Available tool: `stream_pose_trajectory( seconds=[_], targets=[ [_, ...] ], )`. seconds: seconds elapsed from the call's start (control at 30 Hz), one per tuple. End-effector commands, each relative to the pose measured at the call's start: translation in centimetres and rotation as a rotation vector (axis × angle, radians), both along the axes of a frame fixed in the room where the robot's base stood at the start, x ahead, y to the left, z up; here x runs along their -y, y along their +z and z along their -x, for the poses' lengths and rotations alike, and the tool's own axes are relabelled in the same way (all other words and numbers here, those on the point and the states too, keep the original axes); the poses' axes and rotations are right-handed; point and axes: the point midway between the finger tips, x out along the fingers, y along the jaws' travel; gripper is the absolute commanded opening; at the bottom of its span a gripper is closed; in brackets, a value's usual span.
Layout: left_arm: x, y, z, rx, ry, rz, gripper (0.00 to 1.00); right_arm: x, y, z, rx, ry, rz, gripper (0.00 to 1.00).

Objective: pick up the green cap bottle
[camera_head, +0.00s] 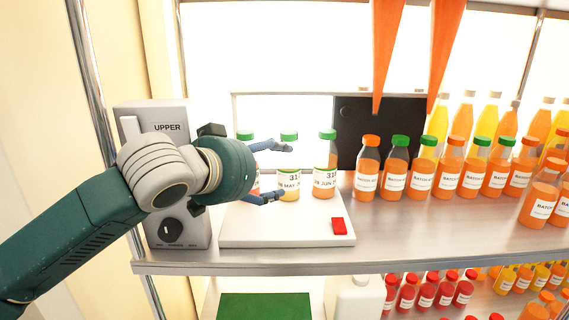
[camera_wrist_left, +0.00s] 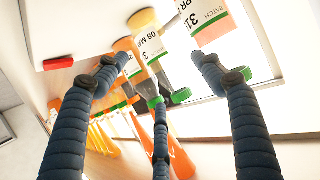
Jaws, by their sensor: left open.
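Three green cap bottles stand upright on a white platform (camera_head: 240,228) in the head view. The middle green cap bottle (camera_head: 289,178) has yellowish contents and a white label. Another green cap bottle (camera_head: 325,176) stands to its right, and a third (camera_head: 245,135) is mostly hidden behind my left gripper. My left gripper (camera_head: 287,173) is open, its fingers spread toward the middle bottle, overlapping it in the picture; contact cannot be told. In the left wrist view, my open left gripper (camera_wrist_left: 152,60) has labelled bottles with green caps between and beyond its fingers. My right gripper is not in view.
A grey box marked UPPER (camera_head: 160,118) stands left. The platform has a red patch (camera_head: 338,226). A dark panel (camera_head: 375,125) stands behind. Rows of orange bottles (camera_head: 420,178) fill the right of the shelf. Two orange pointed shapes (camera_head: 387,45) hang above.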

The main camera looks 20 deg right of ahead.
Motion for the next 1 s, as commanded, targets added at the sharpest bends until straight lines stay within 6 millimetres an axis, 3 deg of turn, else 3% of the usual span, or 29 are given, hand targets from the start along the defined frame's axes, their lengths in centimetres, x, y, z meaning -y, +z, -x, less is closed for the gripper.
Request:
stream_pose_trajectory(
  seconds=[0.1, 0.33, 0.5, 0.7, 0.93, 1.0],
  targets=[
    [1.4, -0.4, -1.2, -0.001, -0.002, 0.0, 0.68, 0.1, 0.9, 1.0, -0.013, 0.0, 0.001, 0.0],
    [2.6, -1.2, -2.4, 0.0, 0.0, -0.001, 0.68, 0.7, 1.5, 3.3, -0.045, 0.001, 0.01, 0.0],
    [4.4, -1.7, -3.9, 0.001, -0.001, -0.002, 0.68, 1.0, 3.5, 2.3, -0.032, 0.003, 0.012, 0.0],
    [5.8, -2.9, -5.2, 0.001, -0.001, 0.0, 0.68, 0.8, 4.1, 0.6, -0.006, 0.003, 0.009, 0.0],
    [5.8, -3.1, -5.3, 0.002, 0.0, 0.001, 0.68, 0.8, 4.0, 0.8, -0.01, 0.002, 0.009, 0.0],
    [5.8, -3.1, -5.3, 0.002, -0.001, 0.001, 0.54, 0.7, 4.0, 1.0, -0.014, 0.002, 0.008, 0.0]
  ],
)
